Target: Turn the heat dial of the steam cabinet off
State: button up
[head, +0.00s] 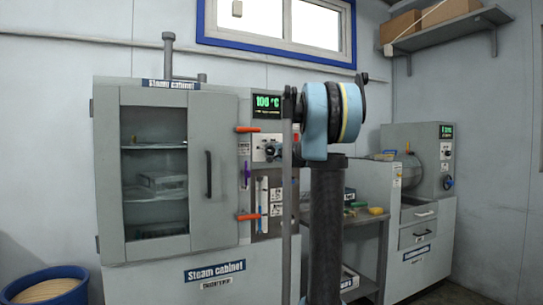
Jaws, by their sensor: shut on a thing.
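The steam cabinet (150,232) stands at the left in the head view, grey, with its glass door closed. Its green display (267,105) reads 100 °C. Below the display, the heat dial (269,149) shows small and dark on a pale panel, partly covered. My gripper (275,152) is at the dial and shut on it; the fingers are small and dark, and my arm hides much of that area. The dial's exact angle cannot be read.
Orange levers (248,129) and a purple handle (246,171) sit close to the dial. A metal side table (362,217) and a second grey machine (428,165) stand to the right. A blue bin (84,290) is at the lower left. A wall shelf (452,29) holds boxes.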

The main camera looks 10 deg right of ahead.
jog(key=shift+f+n, duration=0.1)
jog(key=shift+n, duration=0.2)
jog(key=o, duration=1.1)
jog(key=shift+c, duration=0.2)
jog(key=v, duration=1.1)
jog(key=shift+s+d, duration=0.2)
jog(key=shift+s, duration=0.15)
